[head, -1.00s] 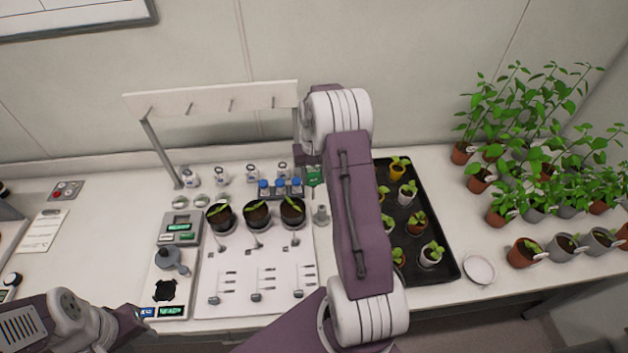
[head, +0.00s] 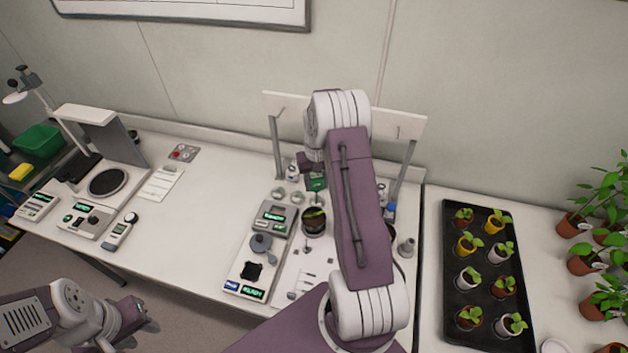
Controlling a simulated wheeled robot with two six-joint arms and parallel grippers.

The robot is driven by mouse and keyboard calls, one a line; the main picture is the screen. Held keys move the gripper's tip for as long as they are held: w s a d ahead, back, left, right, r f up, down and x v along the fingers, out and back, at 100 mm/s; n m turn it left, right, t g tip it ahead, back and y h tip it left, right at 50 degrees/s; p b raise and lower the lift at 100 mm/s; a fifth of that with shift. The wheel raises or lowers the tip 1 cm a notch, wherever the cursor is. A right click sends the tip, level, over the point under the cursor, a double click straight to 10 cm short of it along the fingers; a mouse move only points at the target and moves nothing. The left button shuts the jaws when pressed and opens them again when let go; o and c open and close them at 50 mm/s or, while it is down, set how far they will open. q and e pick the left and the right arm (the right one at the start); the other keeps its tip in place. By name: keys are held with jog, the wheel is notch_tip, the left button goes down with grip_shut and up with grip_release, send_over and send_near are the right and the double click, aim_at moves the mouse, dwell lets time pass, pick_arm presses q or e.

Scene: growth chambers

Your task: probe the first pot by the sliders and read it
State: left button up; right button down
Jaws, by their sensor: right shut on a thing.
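My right gripper (head: 314,168) is shut on a green handheld probe meter (head: 316,182). The meter is upright, above the first dark pot (head: 314,226), the leftmost one on the white slider board (head: 300,262). A thin stem runs down from the meter toward the pot; I cannot tell whether its tip is in the soil. The pot holds dark soil and a small green leaf. The meter's reading is too small to make out. My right arm hides most of the other pots and sliders. My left gripper (head: 138,318) is low at the left, away from the pots.
A grey instrument (head: 272,220) with a green display stands left of the pot. A black seedling tray (head: 452,290) is at the right. The bench between the board and the left-hand instruments is mostly clear.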

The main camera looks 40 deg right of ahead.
aim_at(316, 194)
jog(key=shift+w+f+b, duration=0.1)
jog(key=shift+f+b, duration=2.15)
jog(key=shift+f, duration=0.75)
jog(key=shift+a, duration=0.1)
jog(key=shift+f, duration=0.1)
jog(key=shift+f+b, duration=1.5)
jog(key=shift+f, duration=0.75)
